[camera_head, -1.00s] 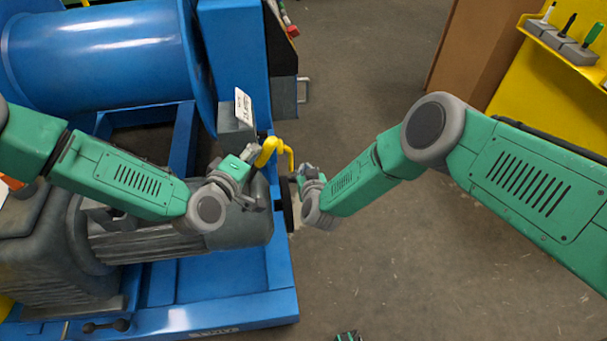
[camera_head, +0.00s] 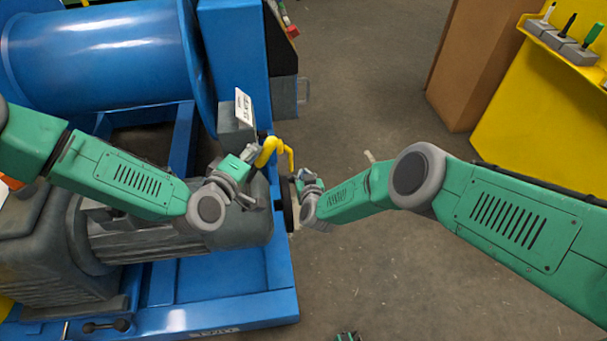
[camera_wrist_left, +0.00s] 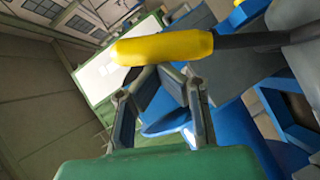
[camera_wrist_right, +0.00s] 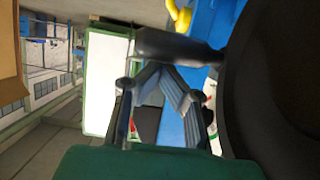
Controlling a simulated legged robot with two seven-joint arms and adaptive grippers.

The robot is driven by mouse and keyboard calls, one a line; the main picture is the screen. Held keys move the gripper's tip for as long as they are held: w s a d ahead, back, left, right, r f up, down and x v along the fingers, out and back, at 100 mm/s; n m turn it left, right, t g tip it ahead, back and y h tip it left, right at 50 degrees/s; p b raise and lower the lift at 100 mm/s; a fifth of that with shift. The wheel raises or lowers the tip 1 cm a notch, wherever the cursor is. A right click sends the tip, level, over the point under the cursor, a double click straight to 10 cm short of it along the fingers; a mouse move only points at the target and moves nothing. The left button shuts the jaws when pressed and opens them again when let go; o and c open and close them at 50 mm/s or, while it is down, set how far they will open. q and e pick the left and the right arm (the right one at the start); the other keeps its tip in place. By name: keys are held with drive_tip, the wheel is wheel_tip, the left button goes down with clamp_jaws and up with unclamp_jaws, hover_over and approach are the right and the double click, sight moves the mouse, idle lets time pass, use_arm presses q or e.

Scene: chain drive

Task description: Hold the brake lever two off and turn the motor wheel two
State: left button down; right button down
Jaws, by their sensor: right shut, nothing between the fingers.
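The yellow brake lever (camera_head: 268,150) stands by the grey box with the white label. Its yellow grip (camera_wrist_left: 165,47) crosses over the fingertips of my left gripper (camera_wrist_left: 160,76) in the left wrist view. The grip hides those tips, so I cannot tell whether they clasp it or only touch it. The dark motor wheel (camera_head: 288,206) is seen almost edge-on at the motor's right end. It fills the right side of the right wrist view (camera_wrist_right: 275,90), with a black crank handle (camera_wrist_right: 178,46). My right gripper (camera_wrist_right: 155,72) is shut and empty, its tips close under that handle.
The grey motor (camera_head: 170,235) and blue drum (camera_head: 100,50) sit on the blue frame (camera_head: 215,312) at the left. A yellow panel (camera_head: 535,105) and brown cabinet (camera_head: 470,70) stand at the right. Open floor (camera_head: 400,270) lies between.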

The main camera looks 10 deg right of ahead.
drive_tip(key=shift+w+f, duration=0.1)
drive_tip(key=shift+f+g, duration=0.2)
drive_tip(key=shift+g, duration=0.3)
drive_tip(key=shift+w, duration=0.1)
drive_tip(key=shift+w+f+g, duration=0.2)
drive_tip(key=shift+f+g, duration=0.65)
drive_tip(key=shift+g, duration=0.25)
drive_tip(key=shift+w+f, duration=0.1)
drive_tip(key=shift+f, duration=1.05)
drive_tip(key=shift+a+f+g, duration=0.15)
drive_tip(key=shift+f+g, duration=0.65)
drive_tip(key=shift+f, duration=0.15)
drive_tip(key=shift+s+f, duration=0.1)
drive_tip(key=shift+s, duration=0.1)
